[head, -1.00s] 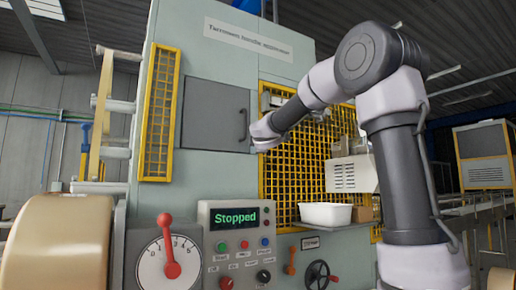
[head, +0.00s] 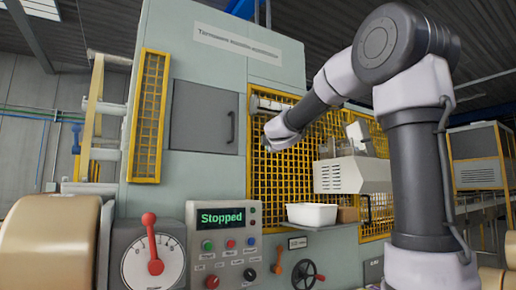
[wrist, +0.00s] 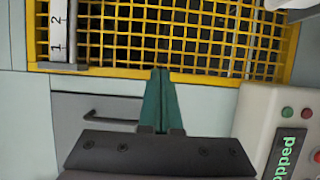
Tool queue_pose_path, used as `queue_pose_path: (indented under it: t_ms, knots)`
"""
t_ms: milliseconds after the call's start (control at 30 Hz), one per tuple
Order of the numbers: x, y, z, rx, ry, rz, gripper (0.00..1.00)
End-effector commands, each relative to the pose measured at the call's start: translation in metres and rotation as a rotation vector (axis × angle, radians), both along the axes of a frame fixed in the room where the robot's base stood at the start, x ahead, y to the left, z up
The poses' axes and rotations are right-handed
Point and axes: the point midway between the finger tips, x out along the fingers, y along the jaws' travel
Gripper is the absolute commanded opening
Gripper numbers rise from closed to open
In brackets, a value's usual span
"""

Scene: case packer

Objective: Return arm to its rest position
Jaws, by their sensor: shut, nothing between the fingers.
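My gripper (wrist: 160,72) shows in the wrist view with its two green fingers pressed together, empty. It is in front of the case packer (head: 215,75), near the yellow mesh guard (wrist: 215,35). In the head view my arm reaches in from the right, bent at the elbow, and its end hangs in the air in front of the mesh; the fingers are too small to make out there. The grey door (head: 203,116) of the machine is closed, with its handle (wrist: 110,118) also in the wrist view.
The control panel (head: 226,240) reads "Stopped". A red lever (head: 149,232) stands on a dial beside it. A white tray (head: 312,215) and a cardboard box sit on a ledge below the mesh. A handwheel (head: 308,276) is under them. A large tan roll (head: 45,242) is at the left.

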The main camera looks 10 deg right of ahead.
Motion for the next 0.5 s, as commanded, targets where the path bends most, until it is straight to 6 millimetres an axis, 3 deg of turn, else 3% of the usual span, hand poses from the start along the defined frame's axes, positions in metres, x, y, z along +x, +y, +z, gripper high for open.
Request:
queue_pose_path:
  t_ms: [133,500]
  knots:
    - [-0.01,-0.017,0.0,0.0,0.0,0.0,0.0]
    - [-0.022,-0.031,-0.001,0.053,-0.004,-0.022,0.0]
